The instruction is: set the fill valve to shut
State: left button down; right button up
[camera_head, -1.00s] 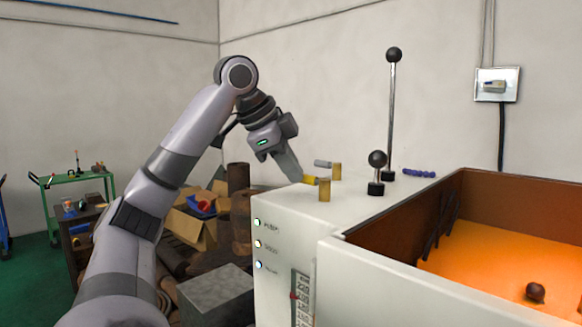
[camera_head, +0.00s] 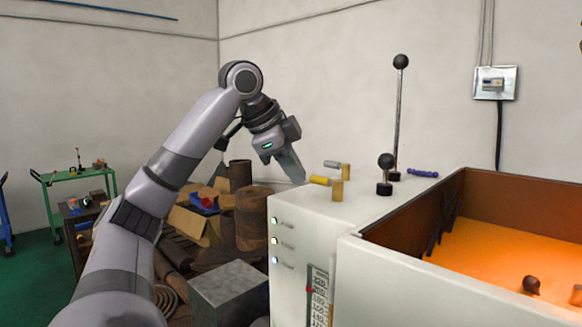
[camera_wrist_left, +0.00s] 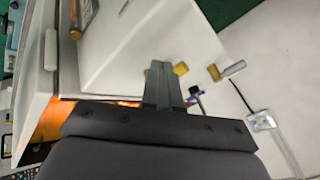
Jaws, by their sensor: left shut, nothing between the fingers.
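Two small valves stand on top of the white cabinet (camera_head: 300,225), each a brass post with a lever handle. The nearer one has a yellow handle (camera_head: 320,181) pointing left from its post (camera_head: 338,191). The farther one has a grey handle (camera_head: 332,164), also pointing left, and it shows in the left wrist view (camera_wrist_left: 233,69). Which is the fill valve I cannot read. My left gripper (camera_head: 301,181) is shut and empty, its tips just left of the yellow handle's end. In the wrist view its fingers (camera_wrist_left: 160,72) partly hide the yellow-handled valve.
A tall black-knobbed lever (camera_head: 399,110) and a short black knob (camera_head: 386,168) stand right of the valves. An orange-floored open tank (camera_head: 470,285) fills the lower right. Boxes and scrap (camera_head: 200,215) lie left of the cabinet.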

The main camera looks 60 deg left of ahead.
pick_arm(q)
jog(key=s+a+r, duration=0.1)
jog(key=s+r, duration=0.4)
jog(key=r, duration=0.3)
jog(key=shift+s+a+r, duration=0.25)
jog(key=shift+s+a, duration=0.1)
jog(key=shift+a, duration=0.05)
